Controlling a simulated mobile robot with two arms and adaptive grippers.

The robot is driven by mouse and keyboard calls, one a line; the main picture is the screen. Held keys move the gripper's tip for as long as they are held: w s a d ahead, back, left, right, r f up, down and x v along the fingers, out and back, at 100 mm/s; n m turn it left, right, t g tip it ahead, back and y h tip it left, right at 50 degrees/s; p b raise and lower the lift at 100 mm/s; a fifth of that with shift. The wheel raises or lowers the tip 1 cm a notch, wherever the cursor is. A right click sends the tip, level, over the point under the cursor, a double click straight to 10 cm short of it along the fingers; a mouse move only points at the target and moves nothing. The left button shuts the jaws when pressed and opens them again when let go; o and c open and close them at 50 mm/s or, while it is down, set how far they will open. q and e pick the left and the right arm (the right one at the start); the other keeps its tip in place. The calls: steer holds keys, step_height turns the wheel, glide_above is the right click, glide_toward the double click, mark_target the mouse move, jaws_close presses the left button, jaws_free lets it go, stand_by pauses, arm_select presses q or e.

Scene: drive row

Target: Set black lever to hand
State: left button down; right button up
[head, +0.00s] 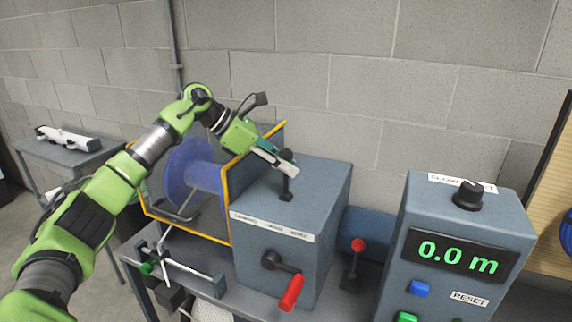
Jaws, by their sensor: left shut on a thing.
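The black lever (286,190) stands up from the top of a blue-grey box (325,190) in the middle of the view. My left arm reaches in from the left, and my left gripper (284,167) is shut on the upper part of the lever. The fingers partly hide the lever's top. A label (272,226) runs along the box's upper front edge, but its words are too small to read surely. My right gripper is not in view.
A red-handled crank (291,292) sticks out of the box's front. A red-knobbed lever (355,262) stands to its right. A console (455,230) with a black knob reads 0.0 m. A blue reel (192,170) stands behind a yellow-edged guard (187,232) on the left.

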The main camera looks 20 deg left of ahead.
arm_select(q)
steer(key=shift+r, duration=0.15)
steer(key=c, duration=1.7)
jaws_free()
steer(key=v, duration=1.2)
